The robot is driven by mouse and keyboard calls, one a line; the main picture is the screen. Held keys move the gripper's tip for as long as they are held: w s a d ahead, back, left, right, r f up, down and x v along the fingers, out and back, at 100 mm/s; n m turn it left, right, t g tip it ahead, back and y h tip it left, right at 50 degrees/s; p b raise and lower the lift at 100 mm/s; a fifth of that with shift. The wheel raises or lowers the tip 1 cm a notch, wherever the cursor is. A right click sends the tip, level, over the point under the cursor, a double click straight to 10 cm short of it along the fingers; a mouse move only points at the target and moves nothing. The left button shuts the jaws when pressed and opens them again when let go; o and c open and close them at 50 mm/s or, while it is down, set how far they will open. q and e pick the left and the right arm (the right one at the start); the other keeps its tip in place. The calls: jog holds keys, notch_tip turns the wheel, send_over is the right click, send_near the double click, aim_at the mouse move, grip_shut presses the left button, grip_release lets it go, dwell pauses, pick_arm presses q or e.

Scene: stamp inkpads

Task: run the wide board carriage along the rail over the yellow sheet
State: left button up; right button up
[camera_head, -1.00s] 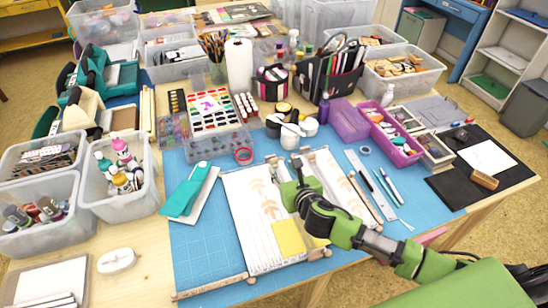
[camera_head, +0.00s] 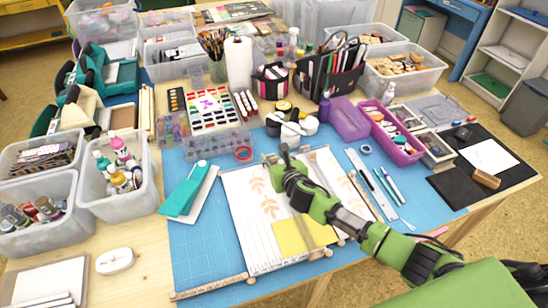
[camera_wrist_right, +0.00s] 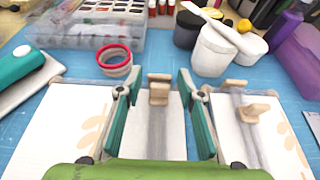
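The yellow sheet (camera_head: 290,237) lies on the white leaf-printed paper near the front of the blue mat. A clear board carriage with small wooden handles lies across the paper and partly over the sheet's right side; my right arm hides much of it. In the right wrist view a wooden handle (camera_wrist_right: 158,88) stands between the two teal fingers of my right gripper (camera_wrist_right: 158,95). The fingers are apart, with gaps on both sides of the handle. A second wooden handle (camera_wrist_right: 252,112) stands to the right. My right gripper also shows in the head view (camera_head: 285,158). My left gripper is not visible.
White pots (camera_head: 290,132) stand just beyond the gripper. A red tape ring (camera_head: 243,154) and a paint set (camera_head: 212,115) lie to the left. A teal stapler-like tool (camera_head: 187,192) lies on the mat's left. Rulers and pens (camera_head: 388,187) lie to the right.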

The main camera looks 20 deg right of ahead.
aim_at(293, 208)
grip_shut()
jog(key=shift+s, duration=0.1)
jog(key=shift+s+p, duration=0.3)
jog(key=shift+s, duration=0.1)
jog(key=s+p, duration=0.1)
jog(key=s, duration=0.4)
jog(key=s+p, duration=0.2)
jog(key=s, duration=0.3)
jog(key=s+p, duration=0.1)
jog(key=s, duration=0.4)
jog(key=shift+s+d+p, duration=0.25)
jog(key=shift+p, duration=0.1)
jog(key=shift+s, duration=0.5)
jog(key=shift+o, duration=0.4)
grip_release()
